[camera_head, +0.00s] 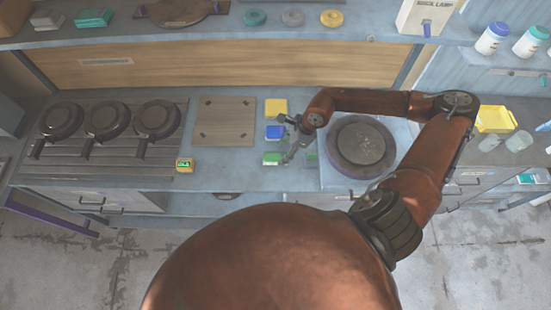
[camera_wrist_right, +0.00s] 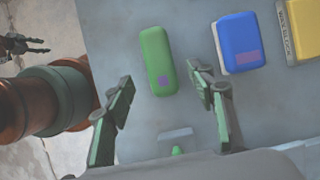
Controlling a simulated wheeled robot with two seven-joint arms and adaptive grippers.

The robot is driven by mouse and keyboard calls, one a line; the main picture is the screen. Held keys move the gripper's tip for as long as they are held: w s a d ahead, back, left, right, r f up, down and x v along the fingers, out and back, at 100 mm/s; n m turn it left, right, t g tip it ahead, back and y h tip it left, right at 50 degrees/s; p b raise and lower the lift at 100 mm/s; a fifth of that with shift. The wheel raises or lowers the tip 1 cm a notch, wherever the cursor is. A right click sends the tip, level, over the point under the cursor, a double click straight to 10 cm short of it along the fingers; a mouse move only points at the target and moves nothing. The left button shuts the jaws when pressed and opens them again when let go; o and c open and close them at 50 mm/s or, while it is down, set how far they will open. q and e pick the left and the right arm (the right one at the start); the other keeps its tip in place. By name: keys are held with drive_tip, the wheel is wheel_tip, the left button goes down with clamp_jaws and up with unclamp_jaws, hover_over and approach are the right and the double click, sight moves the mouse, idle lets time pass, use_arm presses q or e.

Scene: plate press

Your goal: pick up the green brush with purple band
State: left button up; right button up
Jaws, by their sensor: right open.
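The green brush with a purple band (camera_wrist_right: 157,62) lies on the grey counter in the right wrist view. In the head view the green brush (camera_head: 271,158) shows partly beside my right gripper (camera_head: 289,156). In the wrist view my right gripper (camera_wrist_right: 162,88) is open and empty, its two fingers apart, with the brush lying beyond and between the fingertips. A small dark gripper, seemingly my left one (camera_wrist_right: 24,45), shows at the upper left of the wrist view; its jaw state is unclear.
A round plate press (camera_head: 360,145) stands right of my gripper in the head view. A square board (camera_head: 225,120) and several dark pans (camera_head: 108,120) are left.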

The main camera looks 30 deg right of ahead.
sight(278, 155)
drive_tip(key=x, duration=0.3)
drive_tip(key=p+x, duration=0.1)
drive_tip(key=x, duration=0.1)
drive_tip(key=shift+w+a, duration=0.35)
drive_tip(key=shift+a, duration=0.05)
drive_tip(key=shift+f, duration=0.15)
drive_tip(key=shift+f+b, duration=0.3)
drive_tip(key=shift+c, duration=0.5)
drive_tip(key=c, duration=1.2)
drive_tip(key=shift+r, duration=0.1)
